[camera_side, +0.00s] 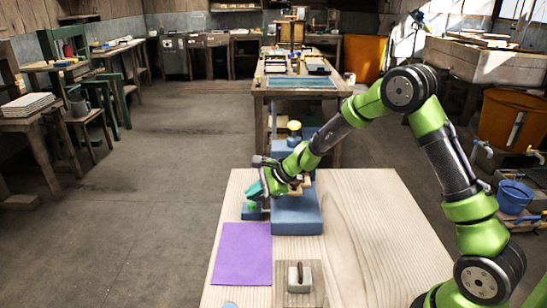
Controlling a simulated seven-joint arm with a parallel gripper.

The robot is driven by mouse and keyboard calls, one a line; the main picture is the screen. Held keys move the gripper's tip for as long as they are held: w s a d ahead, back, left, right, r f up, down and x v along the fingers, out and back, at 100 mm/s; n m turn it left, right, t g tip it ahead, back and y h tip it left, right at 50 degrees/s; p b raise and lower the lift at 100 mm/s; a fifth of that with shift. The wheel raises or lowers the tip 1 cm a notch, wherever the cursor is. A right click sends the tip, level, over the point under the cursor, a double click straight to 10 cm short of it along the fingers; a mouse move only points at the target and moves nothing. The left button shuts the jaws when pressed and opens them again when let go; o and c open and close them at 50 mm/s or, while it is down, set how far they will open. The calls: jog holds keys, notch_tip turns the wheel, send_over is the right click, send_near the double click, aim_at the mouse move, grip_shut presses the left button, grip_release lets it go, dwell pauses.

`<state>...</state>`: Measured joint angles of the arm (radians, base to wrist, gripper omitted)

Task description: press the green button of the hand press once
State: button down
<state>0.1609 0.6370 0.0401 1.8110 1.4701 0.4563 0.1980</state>
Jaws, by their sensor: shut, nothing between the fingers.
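The hand press (297,216) is blue and stands near the far left edge of the pale wooden table, with a yellow knob (294,126) at its top. My arm crosses in front of its middle and hides part of it. My gripper (258,190) is shut and empty, tilted downward just above this box. I cannot tell whether the fingertips touch the button.
A purple mat (241,255) lies flat on the table (375,235) in front of the small box. A grey block with a dark handle (299,277) stands on a board at the front. The table's right side is clear. A workbench (259,92) stands behind.

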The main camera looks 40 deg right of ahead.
aim_at(255, 205)
jog(key=shift+f, duration=0.15)
dwell(0.4)
jog(key=shift+f, duration=0.3)
jog(key=shift+f, duration=0.55)
dwell(0.8)
jog(key=shift+r, duration=1)
jog(key=shift+r, duration=2.5)
